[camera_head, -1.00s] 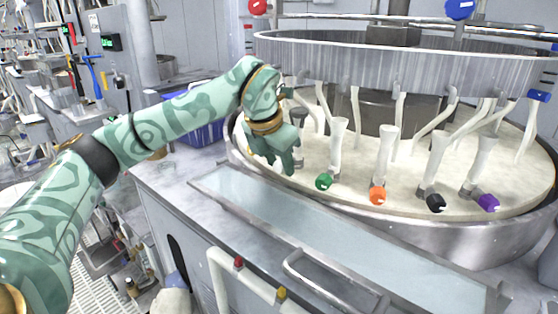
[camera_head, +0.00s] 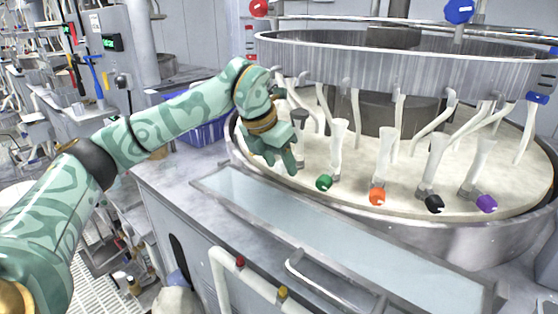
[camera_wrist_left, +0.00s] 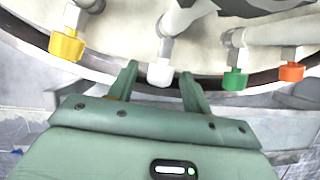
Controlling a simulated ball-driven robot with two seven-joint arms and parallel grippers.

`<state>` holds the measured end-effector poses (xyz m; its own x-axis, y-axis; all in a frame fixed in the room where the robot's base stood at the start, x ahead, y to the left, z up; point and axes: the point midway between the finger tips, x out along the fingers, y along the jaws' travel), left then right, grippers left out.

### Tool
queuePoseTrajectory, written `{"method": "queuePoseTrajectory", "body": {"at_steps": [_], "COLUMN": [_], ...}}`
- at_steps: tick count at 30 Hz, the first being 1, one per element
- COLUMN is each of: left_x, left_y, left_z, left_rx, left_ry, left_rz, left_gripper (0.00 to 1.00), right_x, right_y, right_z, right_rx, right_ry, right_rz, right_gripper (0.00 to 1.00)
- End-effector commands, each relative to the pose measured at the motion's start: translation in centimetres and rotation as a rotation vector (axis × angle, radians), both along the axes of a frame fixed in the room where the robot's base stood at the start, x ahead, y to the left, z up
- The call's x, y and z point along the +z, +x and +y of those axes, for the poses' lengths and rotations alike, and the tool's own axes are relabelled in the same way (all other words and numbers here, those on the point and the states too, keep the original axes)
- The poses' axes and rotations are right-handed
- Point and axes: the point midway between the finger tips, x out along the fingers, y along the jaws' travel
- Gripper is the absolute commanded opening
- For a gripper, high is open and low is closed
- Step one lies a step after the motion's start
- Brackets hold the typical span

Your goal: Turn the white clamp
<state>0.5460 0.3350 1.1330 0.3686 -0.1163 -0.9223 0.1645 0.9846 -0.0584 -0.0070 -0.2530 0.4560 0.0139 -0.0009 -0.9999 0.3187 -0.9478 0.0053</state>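The white clamp (camera_wrist_left: 160,73) sits at the rim of the platen, on the end of a pale tube fitting, in the left wrist view. My left gripper (camera_wrist_left: 159,80) is open, with one finger on each side of the white clamp. A gap shows between the clamp and each finger, so it does not look gripped. In the head view my left gripper (camera_head: 286,160) points down at the platen's near left edge and hides the white clamp. My right gripper is in neither view.
The yellow clamp (camera_wrist_left: 66,45) is left of the gripper in the wrist view; the green clamp (camera_wrist_left: 235,79) and orange clamp (camera_wrist_left: 291,72) are to the right. In the head view black (camera_head: 434,204) and purple (camera_head: 487,204) clamps follow. A metal ring (camera_head: 400,70) hangs above.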

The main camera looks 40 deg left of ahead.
Motion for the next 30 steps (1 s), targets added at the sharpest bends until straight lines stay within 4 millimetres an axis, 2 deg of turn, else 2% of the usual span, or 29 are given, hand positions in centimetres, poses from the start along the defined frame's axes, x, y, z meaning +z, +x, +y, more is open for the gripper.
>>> {"method": "queuePoseTrajectory", "body": {"at_steps": [4,7,15,21,25,30], "left_x": [0.6,2.0,8.9,13.0,14.5,15.1], "left_y": [-0.2,-0.7,-3.3,-5.1,-5.7,-6.0], "left_z": [0.1,0.2,1.1,1.6,1.8,1.9], "left_rx": [0.0,0.002,0.001,0.0,0.0,-0.001], "left_ry": [0.001,0.0,0.001,-0.001,0.0,0.0], "left_rz": [-0.001,-0.004,-0.007,-0.004,-0.002,0.0], "left_gripper": [0.49,0.49,0.49,0.49,0.49,0.49], "right_x": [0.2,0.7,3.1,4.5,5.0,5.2], "right_y": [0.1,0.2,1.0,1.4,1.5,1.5], "right_z": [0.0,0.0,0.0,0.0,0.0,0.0], "right_rx": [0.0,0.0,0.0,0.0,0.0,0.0], "right_ry": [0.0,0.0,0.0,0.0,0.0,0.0], "right_rz": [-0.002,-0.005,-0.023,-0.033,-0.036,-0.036], "right_gripper": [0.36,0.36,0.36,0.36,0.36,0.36]}}
